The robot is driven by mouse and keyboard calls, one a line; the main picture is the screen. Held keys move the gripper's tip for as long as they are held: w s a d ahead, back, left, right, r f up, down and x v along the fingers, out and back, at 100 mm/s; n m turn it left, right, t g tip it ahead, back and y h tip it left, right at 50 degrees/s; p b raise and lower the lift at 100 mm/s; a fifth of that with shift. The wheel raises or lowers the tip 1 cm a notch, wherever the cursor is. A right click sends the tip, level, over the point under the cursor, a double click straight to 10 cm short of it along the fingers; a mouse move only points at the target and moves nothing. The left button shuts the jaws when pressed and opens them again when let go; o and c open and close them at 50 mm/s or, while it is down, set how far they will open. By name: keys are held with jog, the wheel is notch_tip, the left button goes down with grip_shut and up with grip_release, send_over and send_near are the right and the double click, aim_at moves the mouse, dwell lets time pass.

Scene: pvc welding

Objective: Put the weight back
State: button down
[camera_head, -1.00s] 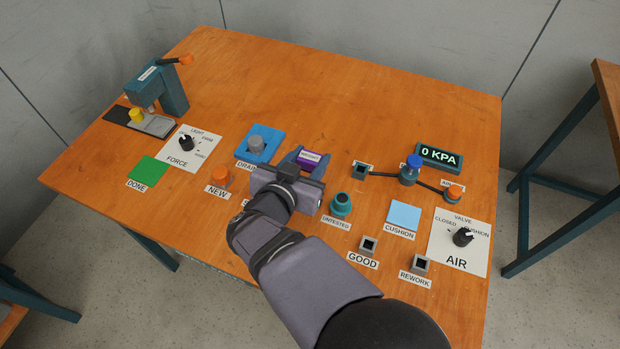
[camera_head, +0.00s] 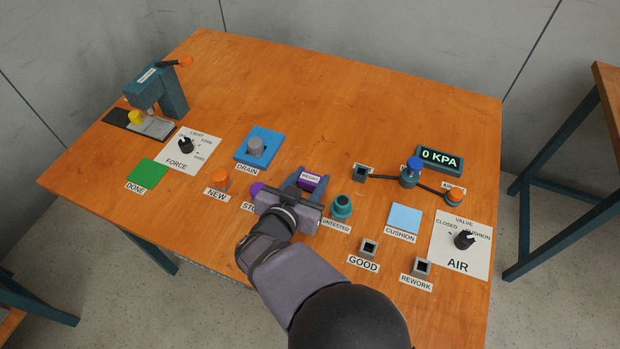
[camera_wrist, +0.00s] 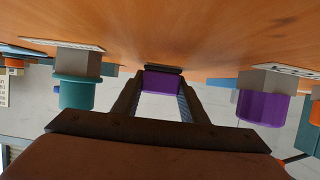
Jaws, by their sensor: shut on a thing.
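The weight (camera_head: 308,185) is a purple block with a white label, between the fingers of my gripper (camera_head: 311,180), just left of the teal part at UNTESTED. My gripper is shut on it. In the wrist view the weight (camera_wrist: 162,82) sits at the far end between the two dark fingers. I cannot tell whether it touches the table. My gripper hides part of a label beginning "ST" and the table around it.
A purple part (camera_head: 257,188) stands close on the left and the teal UNTESTED part (camera_head: 342,206) close on the right. The blue DRAIN pad (camera_head: 270,137) with a grey piece lies behind to the left. The table's back middle is clear.

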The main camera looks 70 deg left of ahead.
aim_at(307, 184)
jog(key=shift+f, duration=0.1)
jog(key=c, duration=1.1)
grip_release()
jog(key=shift+r, duration=0.2)
jog(key=shift+v, duration=2)
jog(key=shift+f, duration=0.1)
